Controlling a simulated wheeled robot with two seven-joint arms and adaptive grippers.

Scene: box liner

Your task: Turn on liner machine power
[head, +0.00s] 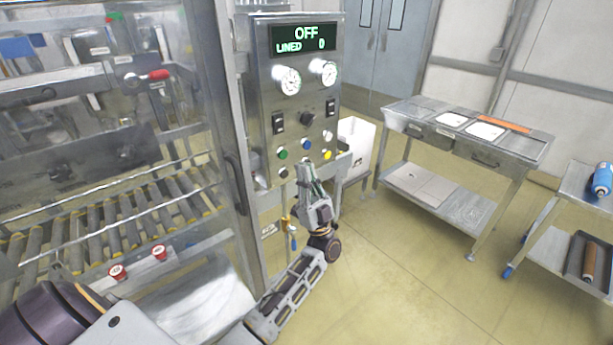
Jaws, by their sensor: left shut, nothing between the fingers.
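The liner machine's control panel (297,100) stands upright left of centre. Its display (304,39) reads "OFF" and "LINED 0". Below are two round gauges, two black rocker switches (278,122) (330,107), and a black knob (307,118). Lower down are small buttons, among them a green one (282,153), a blue one (306,144) and a yellow one (327,154). My left gripper (304,165) points up at the panel's lower part, just below the blue button. It is shut and empty. I cannot tell if it touches the panel. My right gripper is out of view.
The liner machine's clear guard door (215,130) and roller conveyor (110,215) fill the left, with two red buttons at the front. A steel table (470,135) with trays stands right. A cart (570,215) with a blue bottle is at far right. The floor between is clear.

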